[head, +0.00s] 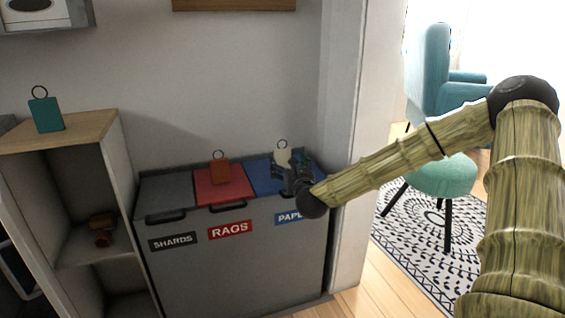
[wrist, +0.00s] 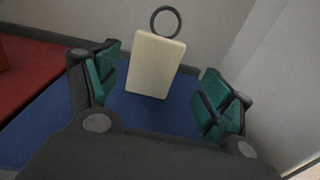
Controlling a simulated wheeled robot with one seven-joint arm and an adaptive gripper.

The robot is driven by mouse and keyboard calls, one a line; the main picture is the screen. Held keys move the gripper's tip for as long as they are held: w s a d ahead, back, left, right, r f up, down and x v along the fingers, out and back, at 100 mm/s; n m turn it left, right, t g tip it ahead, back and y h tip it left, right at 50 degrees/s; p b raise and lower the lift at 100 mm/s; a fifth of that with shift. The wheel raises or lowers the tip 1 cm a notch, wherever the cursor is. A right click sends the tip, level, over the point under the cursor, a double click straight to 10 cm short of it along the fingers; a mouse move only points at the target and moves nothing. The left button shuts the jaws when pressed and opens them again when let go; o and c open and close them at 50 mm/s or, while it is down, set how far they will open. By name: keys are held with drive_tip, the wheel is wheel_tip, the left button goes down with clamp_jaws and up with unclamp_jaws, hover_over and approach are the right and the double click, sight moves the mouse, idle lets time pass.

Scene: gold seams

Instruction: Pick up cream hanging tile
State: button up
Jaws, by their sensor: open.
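The cream hanging tile (wrist: 155,65) is a pale upright rectangle with a dark ring on top. It stands on the blue lid (wrist: 122,105) of the bin. In the head view the tile (head: 282,157) shows behind my gripper, which hides its lower part. My gripper (wrist: 160,90) is open, with one green-padded finger to the left of the tile and one to the right. Gaps show on both sides of the tile. In the head view my gripper (head: 286,175) is over the blue lid.
A red-brown tile (head: 220,171) stands on the red lid (head: 205,192) to the left. A teal tile (head: 46,114) stands on the wooden-topped shelf (head: 85,130). A brown object (head: 102,228) sits inside the shelf. Walls rise close behind and to the right of the blue lid.

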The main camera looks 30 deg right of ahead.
sight(283, 158)
drive_tip(key=shift+w+d+b, duration=0.1)
drive_tip(key=shift+w+b, duration=0.75)
drive_tip(key=shift+w, duration=0.7)
drive_tip(key=shift+b+x, duration=0.3)
drive_tip(key=shift+x, duration=0.75)
drive_tip(key=c, duration=1.2)
